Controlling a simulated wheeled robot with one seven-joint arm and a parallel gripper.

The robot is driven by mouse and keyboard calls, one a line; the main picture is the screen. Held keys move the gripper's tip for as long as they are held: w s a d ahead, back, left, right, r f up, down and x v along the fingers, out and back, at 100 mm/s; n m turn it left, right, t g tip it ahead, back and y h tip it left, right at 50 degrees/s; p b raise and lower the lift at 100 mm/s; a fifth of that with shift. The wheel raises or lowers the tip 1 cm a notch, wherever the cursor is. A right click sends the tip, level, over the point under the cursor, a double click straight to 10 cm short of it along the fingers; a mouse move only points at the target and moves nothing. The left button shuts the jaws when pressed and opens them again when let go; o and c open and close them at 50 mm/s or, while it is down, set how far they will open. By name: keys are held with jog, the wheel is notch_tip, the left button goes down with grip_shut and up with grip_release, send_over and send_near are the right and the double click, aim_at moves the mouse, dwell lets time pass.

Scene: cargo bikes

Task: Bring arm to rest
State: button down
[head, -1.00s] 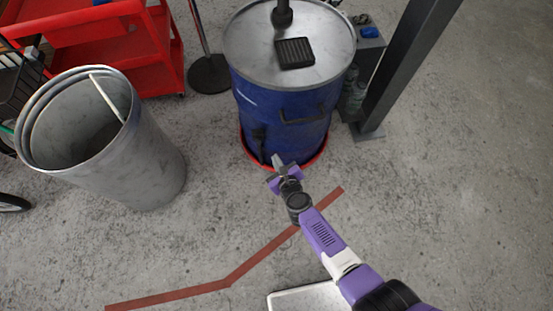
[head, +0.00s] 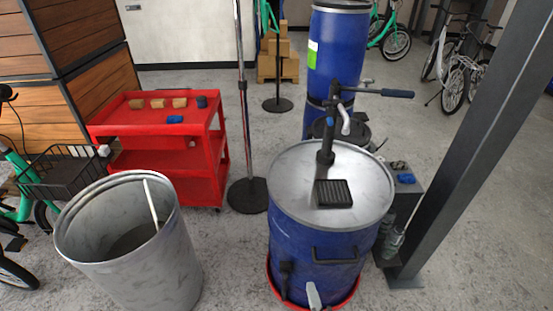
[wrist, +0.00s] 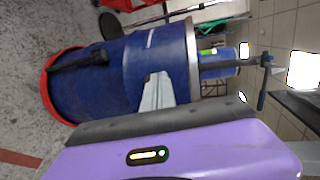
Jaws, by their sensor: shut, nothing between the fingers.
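My gripper (head: 313,296) shows only as a light grey fingertip at the bottom edge of the head view, in front of the blue drum (head: 320,236). In the wrist view my gripper (wrist: 157,92) is shut and empty, its grey fingers rising above the purple body. The blue drum (wrist: 120,80) lies sideways in that picture, behind the fingers. I cannot tell the exact gap between fingertips and drum. The rest of my arm is below the head view.
A grey metal bin (head: 130,250) stands left of the drum, with a red cart (head: 170,145) behind it. A dark post (head: 470,140) rises on the right. A stand base (head: 247,195) is behind the drum. Open floor lies right of the post.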

jog(key=s+d+r+n, duration=0.3)
jog(key=s+r+n, duration=0.2)
jog(key=s, duration=0.6)
jog(key=s+d+r+n+h+b, duration=0.1)
jog(key=s+d+r+n, duration=0.2)
jog(key=s+r+n, duration=0.3)
jog(key=s+d+r+n+h, duration=0.1)
jog(key=s+d+r+n, duration=0.3)
jog(key=s+r, duration=0.8)
jog(key=shift+s+n, duration=0.8)
jog(key=shift+s, duration=1.55)
jog(key=shift+d, duration=0.1)
